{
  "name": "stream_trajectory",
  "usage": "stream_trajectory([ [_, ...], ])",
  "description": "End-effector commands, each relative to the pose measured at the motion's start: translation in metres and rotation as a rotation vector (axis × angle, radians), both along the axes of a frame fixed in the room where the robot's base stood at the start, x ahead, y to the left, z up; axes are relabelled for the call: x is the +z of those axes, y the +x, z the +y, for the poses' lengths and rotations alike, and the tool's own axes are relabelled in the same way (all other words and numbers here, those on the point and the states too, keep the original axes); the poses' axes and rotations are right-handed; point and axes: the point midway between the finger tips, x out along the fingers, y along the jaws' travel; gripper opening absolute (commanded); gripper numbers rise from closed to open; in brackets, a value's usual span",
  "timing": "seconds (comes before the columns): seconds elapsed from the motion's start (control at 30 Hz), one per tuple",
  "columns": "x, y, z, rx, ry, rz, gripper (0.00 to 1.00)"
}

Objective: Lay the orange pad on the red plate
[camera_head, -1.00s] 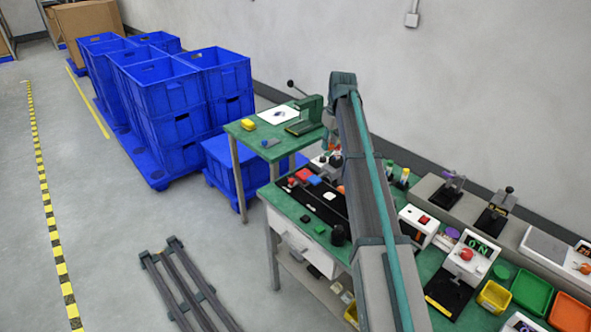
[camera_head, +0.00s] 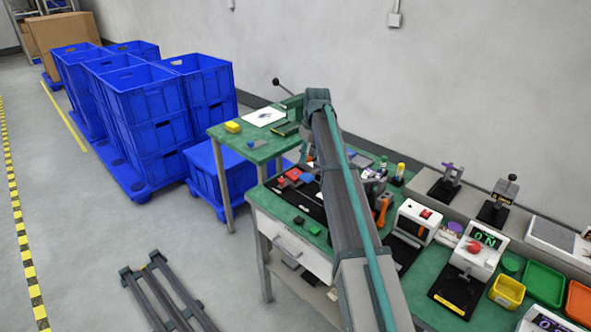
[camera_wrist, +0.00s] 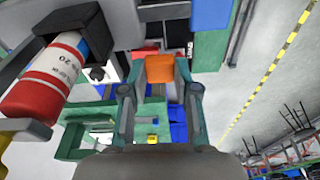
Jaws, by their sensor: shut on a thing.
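My gripper (camera_wrist: 160,82) is shut on the orange pad (camera_wrist: 159,68), which sits between its two fingertips in the wrist view. In the head view my arm crosses the bench, and grey wrist parts show just right of it; the fingertips and the pad cannot be made out clearly there. A small red plate (camera_head: 293,174) lies on the black strip at the left end of the green bench, beside a blue plate (camera_head: 306,178). The red plate is left of my arm, apart from the gripper. I cannot tell the pad's height above the bench.
A red-and-white cylinder (camera_wrist: 45,80) stands close to the left of the gripper in the wrist view. A higher green table (camera_head: 250,147) adjoins the bench's left end.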

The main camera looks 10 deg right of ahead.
Motion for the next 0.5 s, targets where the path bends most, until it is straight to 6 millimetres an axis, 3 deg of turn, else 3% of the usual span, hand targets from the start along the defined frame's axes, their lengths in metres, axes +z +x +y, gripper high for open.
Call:
stream_trajectory([
  [0.03,-0.001,0.016,0.003,0.0,0.0,0.001,0.16],
  [0.27,-0.024,0.066,0.014,0.0,0.0,0.002,0.16],
  [0.5,-0.063,0.094,0.022,0.0,0.0,0.002,0.16],
])
